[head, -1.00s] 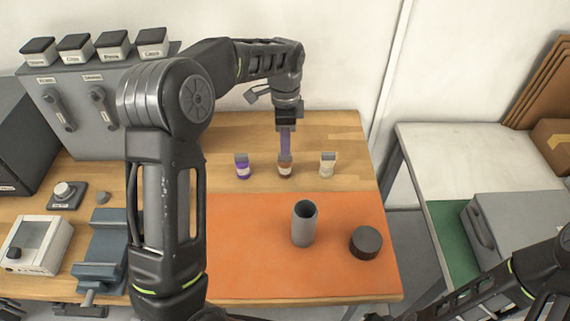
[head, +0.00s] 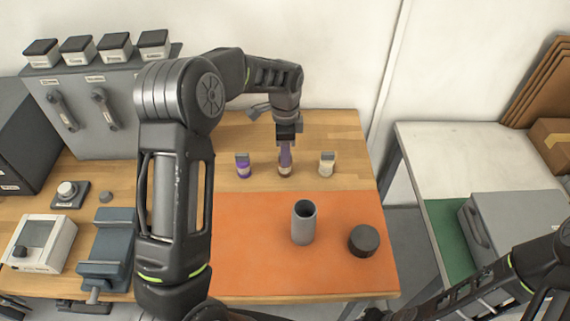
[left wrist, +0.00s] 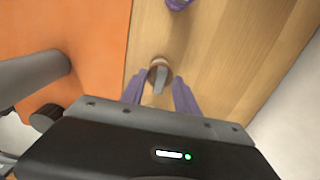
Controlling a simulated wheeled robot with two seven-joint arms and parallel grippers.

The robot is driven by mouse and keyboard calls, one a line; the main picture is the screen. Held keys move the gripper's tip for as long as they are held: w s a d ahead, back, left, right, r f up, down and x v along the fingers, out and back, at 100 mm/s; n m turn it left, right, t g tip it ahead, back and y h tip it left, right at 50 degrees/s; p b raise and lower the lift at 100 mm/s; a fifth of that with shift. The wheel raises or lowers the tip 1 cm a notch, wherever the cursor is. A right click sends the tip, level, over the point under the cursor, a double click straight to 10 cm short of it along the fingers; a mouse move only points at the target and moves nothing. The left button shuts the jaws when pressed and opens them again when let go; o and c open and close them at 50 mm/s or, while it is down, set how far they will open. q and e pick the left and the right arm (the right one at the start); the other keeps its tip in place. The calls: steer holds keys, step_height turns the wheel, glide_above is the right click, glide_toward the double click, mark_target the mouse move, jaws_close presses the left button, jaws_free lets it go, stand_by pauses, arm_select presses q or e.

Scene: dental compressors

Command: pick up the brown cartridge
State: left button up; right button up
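The brown cartridge (head: 285,171) stands on the wooden table behind the orange mat, between a purple cartridge (head: 243,168) and a cream cartridge (head: 327,166). My left gripper (head: 285,163) points down right over it and hides its upper part in the head view. In the left wrist view the two purple fingers are spread apart, and the brown cartridge (left wrist: 160,68) with its grey top lies just ahead of the gap between them. I cannot tell whether a finger touches it. My right arm shows at the lower right, but its gripper is out of view.
A grey open cylinder (head: 303,222) and a dark round cap (head: 364,241) stand on the orange mat (head: 250,260). A grey panel with handles (head: 90,110) and a blue-grey vise (head: 105,250) are at left. The mat's front is clear.

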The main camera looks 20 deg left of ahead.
arm_select(q)
jaws_close()
stand_by(1.2)
